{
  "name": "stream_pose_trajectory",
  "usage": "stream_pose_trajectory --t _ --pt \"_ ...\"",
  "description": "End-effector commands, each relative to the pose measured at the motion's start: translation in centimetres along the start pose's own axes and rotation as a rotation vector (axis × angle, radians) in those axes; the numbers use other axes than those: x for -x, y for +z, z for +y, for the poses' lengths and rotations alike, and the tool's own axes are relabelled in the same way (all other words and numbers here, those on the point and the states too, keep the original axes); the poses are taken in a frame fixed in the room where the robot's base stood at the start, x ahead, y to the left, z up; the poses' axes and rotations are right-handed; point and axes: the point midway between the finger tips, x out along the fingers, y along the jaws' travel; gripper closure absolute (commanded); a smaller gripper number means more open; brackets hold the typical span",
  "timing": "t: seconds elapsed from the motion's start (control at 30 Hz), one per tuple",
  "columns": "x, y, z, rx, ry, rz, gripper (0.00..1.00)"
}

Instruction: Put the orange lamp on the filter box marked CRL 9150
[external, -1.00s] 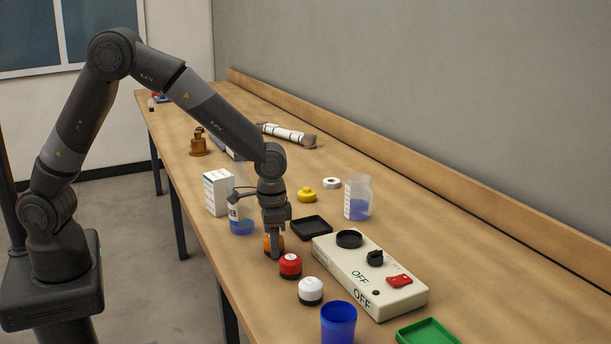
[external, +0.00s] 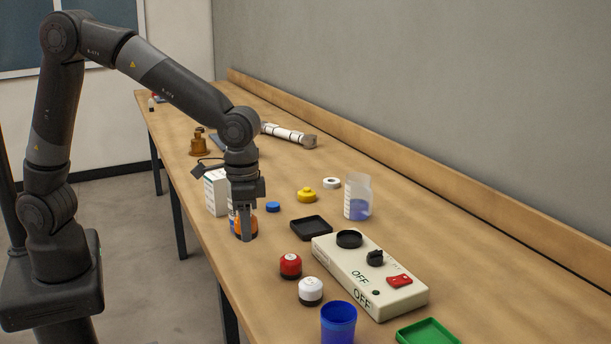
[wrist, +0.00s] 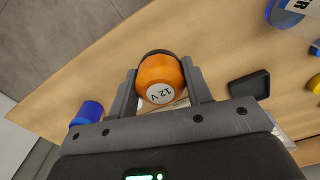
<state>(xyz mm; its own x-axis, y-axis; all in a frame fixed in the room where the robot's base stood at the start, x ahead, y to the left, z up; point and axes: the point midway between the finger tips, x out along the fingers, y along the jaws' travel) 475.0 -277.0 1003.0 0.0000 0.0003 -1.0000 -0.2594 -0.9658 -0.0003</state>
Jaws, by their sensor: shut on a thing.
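My gripper (external: 246,232) is shut on the orange lamp (external: 254,228), near the bench's front edge. In the wrist view, the lamp (wrist: 160,76) sits between both fingers of the gripper (wrist: 160,88), with a round "12 V" label facing the camera and a dark base on its far side. Whether its base clears the bench is hard to tell. A white box (external: 215,188) stands upright just behind my gripper, partly hidden by it. Its print is too small to read, so I cannot confirm the CRL 9150 mark.
A bottle (wrist: 284,14) stands close by, mostly hidden behind my gripper externally. A red lamp (external: 290,263), white lamp (external: 311,289), blue cup (external: 338,326) and control box (external: 345,265) stand nearer. A black tray (external: 311,236) lies right of my gripper.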

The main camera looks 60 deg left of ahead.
Motion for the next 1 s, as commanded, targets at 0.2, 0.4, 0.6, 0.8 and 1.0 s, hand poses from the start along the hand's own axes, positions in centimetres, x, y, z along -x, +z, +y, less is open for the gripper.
stream_pose_trajectory --t 0.2,0.4,0.6,0.8,1.0 --pt "1.8 0.1 0.2 0.000 0.001 0.004 0.79" --pt "8.4 0.0 0.2 0.001 0.003 0.008 0.79" --pt "14.4 0.1 0.2 0.000 0.002 0.006 0.79" --pt "17.1 0.2 -1.2 0.038 0.000 -0.001 0.79" --pt "17.1 0.6 -5.2 0.158 0.001 0.001 0.79"
